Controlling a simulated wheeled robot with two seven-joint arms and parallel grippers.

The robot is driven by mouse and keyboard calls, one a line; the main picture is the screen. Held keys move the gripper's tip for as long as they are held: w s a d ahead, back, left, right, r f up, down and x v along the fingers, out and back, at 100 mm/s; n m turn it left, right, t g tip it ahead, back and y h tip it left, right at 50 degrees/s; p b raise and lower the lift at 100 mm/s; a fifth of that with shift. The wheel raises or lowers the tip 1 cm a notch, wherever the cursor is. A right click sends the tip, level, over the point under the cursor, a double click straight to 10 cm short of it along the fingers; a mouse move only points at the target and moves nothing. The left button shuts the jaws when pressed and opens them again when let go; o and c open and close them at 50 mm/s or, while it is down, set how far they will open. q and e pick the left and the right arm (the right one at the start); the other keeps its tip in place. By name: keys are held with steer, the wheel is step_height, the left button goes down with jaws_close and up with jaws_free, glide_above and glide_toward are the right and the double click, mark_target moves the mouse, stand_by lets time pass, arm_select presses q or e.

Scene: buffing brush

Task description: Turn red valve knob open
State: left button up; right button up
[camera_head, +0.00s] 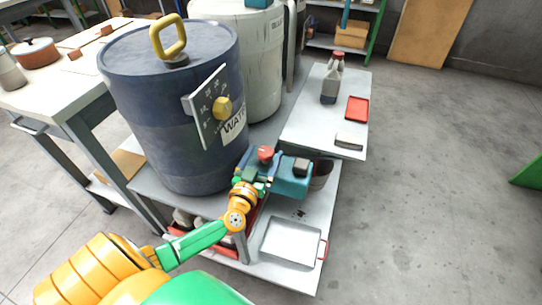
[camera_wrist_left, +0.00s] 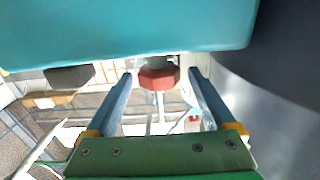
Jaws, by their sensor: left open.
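The red valve knob (camera_head: 265,153) sits at the front of the blue drum, beside a teal body (camera_head: 289,182). It also shows in the left wrist view as a dark red, faceted knob (camera_wrist_left: 158,77) by the edge of the teal body. My left gripper (camera_head: 262,170) is close to the knob. In the left wrist view its two blue fingers are spread, with the knob between their tips and a visible gap on each side. I cannot tell the depth between tips and knob. My right gripper is not in view.
The large blue drum (camera_head: 180,120) with a yellow handle and a yellow dial stands behind the knob. A white tray (camera_head: 290,243) lies on the lower shelf. A bottle (camera_head: 331,82) and a red tray (camera_head: 357,109) are on the bench behind.

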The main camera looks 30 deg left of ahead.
arm_select(q)
steer(key=shift+x, duration=0.8)
steer(key=shift+s, duration=0.1)
steer(key=c, duration=1.3)
steer(key=shift+d+r+n+y+p, duration=0.15)
steer(key=shift+n+y+p, duration=0.45)
steer(key=shift+y+p, duration=0.3)
steer(key=shift+c, duration=0.3)
steer(key=shift+n+g+y+p, duration=0.55)
steer(key=shift+n+g+y, duration=0.25)
steer(key=shift+y, duration=0.3)
steer(key=shift+n+y, duration=0.4)
steer(key=shift+f+n+g+y, duration=0.3)
steer(key=shift+n+g+y, duration=0.5)
steer(key=shift+g+y, duration=0.3)
steer(key=n+g+y+b, duration=0.2)
steer(key=shift+g+y+b, duration=0.3)
steer(key=shift+y+b, duration=0.05)
steer(key=shift+y, duration=0.05)
steer(key=shift+n+g+y+b, duration=0.4)
steer(key=shift+n+g, duration=0.1)
steer(key=shift+n, duration=0.1)
steer(key=shift+r, duration=0.1)
steer(key=shift+n+g, duration=0.3)
steer(key=shift+g, duration=0.1)
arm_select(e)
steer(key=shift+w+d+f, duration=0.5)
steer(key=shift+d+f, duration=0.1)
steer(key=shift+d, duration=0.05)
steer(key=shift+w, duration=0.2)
